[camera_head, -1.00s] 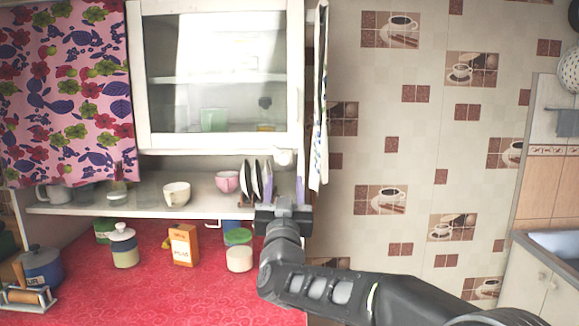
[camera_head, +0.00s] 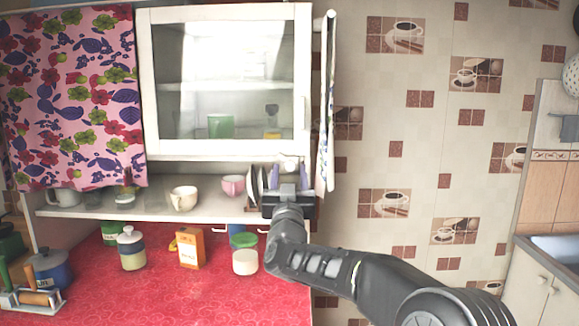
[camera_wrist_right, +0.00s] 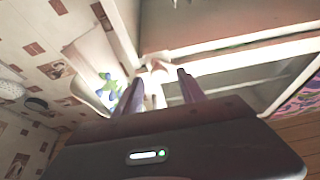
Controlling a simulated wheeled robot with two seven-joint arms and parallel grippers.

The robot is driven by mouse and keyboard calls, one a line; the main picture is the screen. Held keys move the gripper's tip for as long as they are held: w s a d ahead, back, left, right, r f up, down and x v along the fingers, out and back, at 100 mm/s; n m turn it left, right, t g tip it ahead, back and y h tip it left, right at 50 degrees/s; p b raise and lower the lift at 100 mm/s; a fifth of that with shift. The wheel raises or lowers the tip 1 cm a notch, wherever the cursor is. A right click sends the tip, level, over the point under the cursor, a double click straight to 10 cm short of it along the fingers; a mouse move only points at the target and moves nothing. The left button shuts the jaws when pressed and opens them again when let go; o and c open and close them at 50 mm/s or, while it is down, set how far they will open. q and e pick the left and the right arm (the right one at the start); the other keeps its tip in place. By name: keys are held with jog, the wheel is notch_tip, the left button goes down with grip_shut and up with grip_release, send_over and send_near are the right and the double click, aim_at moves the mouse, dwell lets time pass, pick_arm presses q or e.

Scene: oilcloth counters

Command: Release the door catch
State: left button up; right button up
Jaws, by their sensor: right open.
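A small pale knob-like piece, seemingly the door catch (camera_head: 289,162), sits under the door's lower right corner. My right gripper (camera_head: 290,174) is open just below it, pointing up, with its fingers to either side of and below the piece. In the right wrist view the pale catch (camera_wrist_right: 156,62) shows just beyond and between the fingertips (camera_wrist_right: 157,80). I cannot tell whether they touch. My left gripper is not in view.
A patterned towel (camera_head: 327,130) hangs close right of the door. A plate rack (camera_head: 256,186), a pink cup (camera_head: 233,185) and a cream cup (camera_head: 184,198) stand on the shelf (camera_head: 100,209). Jars and an orange box (camera_head: 190,248) stand on the red counter (camera_head: 190,292).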

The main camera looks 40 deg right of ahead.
jog(key=shift+w+d+r, duration=0.15)
jog(key=shift+w+d, duration=0.2)
jog(key=shift+w, duration=0.05)
jog(key=shift+c, duration=0.2)
grip_shut()
